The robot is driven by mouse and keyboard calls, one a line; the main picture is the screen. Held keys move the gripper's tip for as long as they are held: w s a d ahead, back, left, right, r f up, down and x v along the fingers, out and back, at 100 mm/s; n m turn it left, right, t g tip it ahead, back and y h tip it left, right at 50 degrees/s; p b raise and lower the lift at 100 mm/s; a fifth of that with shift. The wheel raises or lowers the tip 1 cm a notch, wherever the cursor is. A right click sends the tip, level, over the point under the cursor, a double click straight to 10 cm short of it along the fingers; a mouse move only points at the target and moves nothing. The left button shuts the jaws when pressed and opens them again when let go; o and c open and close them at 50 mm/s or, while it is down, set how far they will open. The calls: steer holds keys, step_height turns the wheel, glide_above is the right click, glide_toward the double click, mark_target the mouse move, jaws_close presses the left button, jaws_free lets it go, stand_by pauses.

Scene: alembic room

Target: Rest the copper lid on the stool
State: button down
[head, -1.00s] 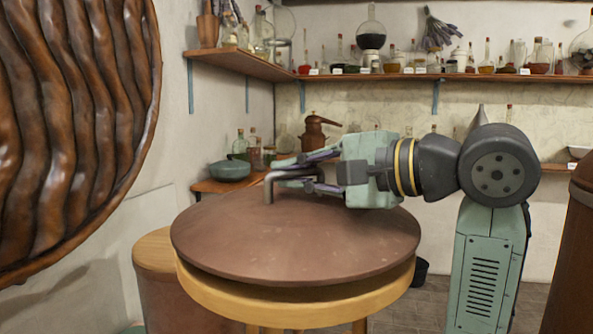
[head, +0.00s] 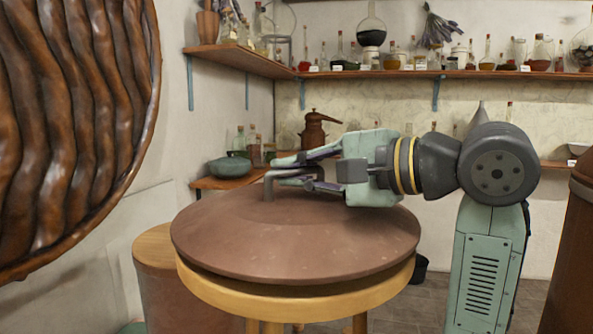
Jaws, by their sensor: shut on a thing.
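The copper lid (head: 300,245) is a wide, shallow, reddish-brown disc with a grey bent handle (head: 268,188) on top. It lies level over the round wooden stool (head: 300,308) and covers nearly all of its top. My gripper (head: 290,172) reaches in from the right and is shut on the lid's handle. The fingers partly hide the handle.
A wooden-topped round thing (head: 155,250) stands close behind the stool at left. A large ribbed brown disc (head: 75,130) fills the left side. Shelves of bottles (head: 400,75) line the back wall. A dark bucket (head: 420,268) is on the floor, and a brown vessel (head: 575,250) stands at right.

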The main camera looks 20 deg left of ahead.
steer(key=c, duration=1.6)
jaws_free()
